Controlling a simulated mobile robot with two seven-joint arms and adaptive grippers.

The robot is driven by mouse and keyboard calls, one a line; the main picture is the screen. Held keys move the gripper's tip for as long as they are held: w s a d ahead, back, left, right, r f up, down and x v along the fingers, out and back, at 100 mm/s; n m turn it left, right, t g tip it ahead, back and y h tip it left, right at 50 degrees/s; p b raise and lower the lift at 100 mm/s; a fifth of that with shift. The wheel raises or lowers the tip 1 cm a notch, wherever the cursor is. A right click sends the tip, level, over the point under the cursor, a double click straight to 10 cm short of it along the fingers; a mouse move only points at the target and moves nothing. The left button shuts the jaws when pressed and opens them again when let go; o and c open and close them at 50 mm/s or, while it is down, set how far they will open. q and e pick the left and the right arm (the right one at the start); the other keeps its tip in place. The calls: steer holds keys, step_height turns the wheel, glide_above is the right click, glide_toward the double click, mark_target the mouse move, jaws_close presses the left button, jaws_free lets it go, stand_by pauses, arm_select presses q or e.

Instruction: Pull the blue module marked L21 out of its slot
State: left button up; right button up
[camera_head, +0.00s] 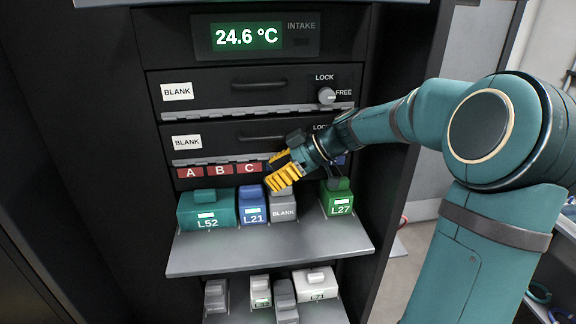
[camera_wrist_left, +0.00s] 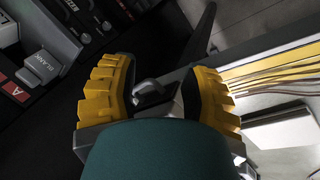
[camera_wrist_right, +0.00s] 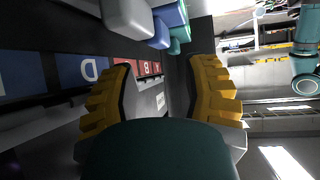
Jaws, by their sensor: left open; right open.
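The blue module L21 (camera_head: 252,207) sits in its slot on the pulled-out shelf (camera_head: 270,250), between the teal module L52 (camera_head: 207,210) and the grey module BLANK (camera_head: 284,207). My right gripper (camera_head: 283,173) is open, its yellow fingers above and behind BLANK, up and to the right of L21, apparently holding nothing. In the right wrist view the right gripper (camera_wrist_right: 162,75) is empty, with grey, blue and teal modules beyond it at the top. My left gripper (camera_wrist_left: 160,95) is open and empty in the left wrist view; the head view does not show it.
The green module L27 (camera_head: 338,197) stands at the shelf's right, past a gap. Red labels A, B, C (camera_head: 220,170) line the panel behind. Pale and grey modules, including L71 (camera_head: 316,284), stand on a lower shelf. Drawers with a knob (camera_head: 326,95) are above.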

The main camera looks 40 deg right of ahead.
mark_target(250, 187)
steer(key=x, duration=0.7)
steer(key=shift+w+a+f, duration=0.2)
steer(key=shift+o, duration=0.2)
jaws_close()
